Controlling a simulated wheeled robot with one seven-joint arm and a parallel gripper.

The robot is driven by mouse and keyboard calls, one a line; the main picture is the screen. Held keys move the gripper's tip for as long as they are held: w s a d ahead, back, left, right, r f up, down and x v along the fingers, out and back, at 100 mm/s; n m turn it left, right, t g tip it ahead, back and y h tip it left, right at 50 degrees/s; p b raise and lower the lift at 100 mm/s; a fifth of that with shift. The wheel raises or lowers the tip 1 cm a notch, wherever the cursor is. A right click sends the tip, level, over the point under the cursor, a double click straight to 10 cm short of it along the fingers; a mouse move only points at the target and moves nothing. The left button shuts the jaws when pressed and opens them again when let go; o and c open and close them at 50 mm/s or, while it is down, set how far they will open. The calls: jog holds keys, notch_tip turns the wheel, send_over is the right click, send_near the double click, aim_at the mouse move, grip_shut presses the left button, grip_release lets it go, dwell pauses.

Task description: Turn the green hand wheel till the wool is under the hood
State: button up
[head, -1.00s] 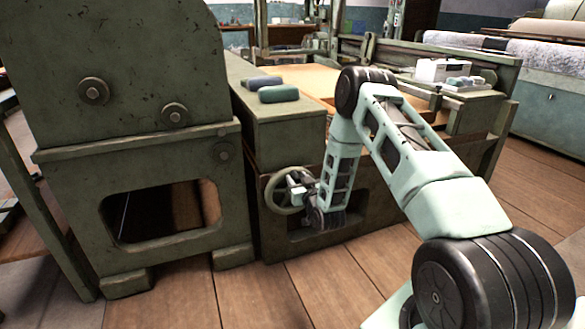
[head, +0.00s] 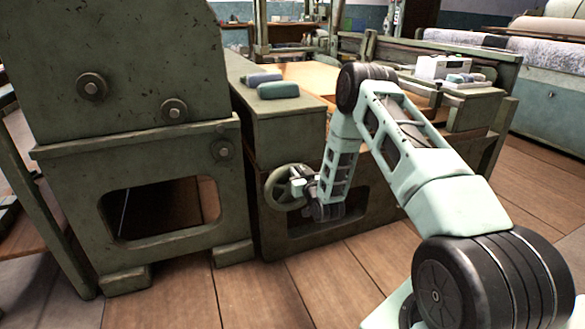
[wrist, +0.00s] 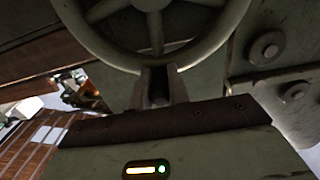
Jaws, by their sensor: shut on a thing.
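The green hand wheel (head: 269,191) is on the front of the low green machine frame, left of my forearm. My gripper (head: 298,187) is at the wheel, partly covering its right side. In the wrist view the wheel's rim and spokes (wrist: 205,50) fill the top, and my gripper (wrist: 158,87) is shut on the lower rim. A large green housing (head: 115,45), possibly the hood, stands at the left. I cannot make out the wool for certain; a tan surface (head: 305,78) shows behind the frame, partly hidden by my arm.
Two dark, rounded blocks (head: 278,90) lie on the green frame top above the wheel. A white box (head: 440,67) stands on the machine at the right. The housing's base and feet are close left of the wheel. Wooden floor (head: 300,290) in front is open.

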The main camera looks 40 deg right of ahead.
jog(key=shift+s+d+f, duration=0.2)
jog(key=shift+d, duration=0.45)
jog(key=shift+s+d+f, duration=0.15)
jog(key=shift+d, duration=0.45)
jog(key=shift+s+d+f+b, duration=0.25)
jog(key=shift+d+f+b, duration=0.3)
jog(key=shift+d, duration=0.2)
jog(key=shift+s+d+f+b, duration=0.2)
jog(key=shift+d+f+b, duration=0.3)
jog(key=shift+d, duration=0.2)
jog(key=f, duration=0.1)
jog(key=d+f+b, duration=0.1)
jog(key=f+b, duration=0.1)
jog(key=shift+s+d+f, duration=0.15)
jog(key=shift+s+d, duration=0.1)
jog(key=shift+d, duration=0.15)
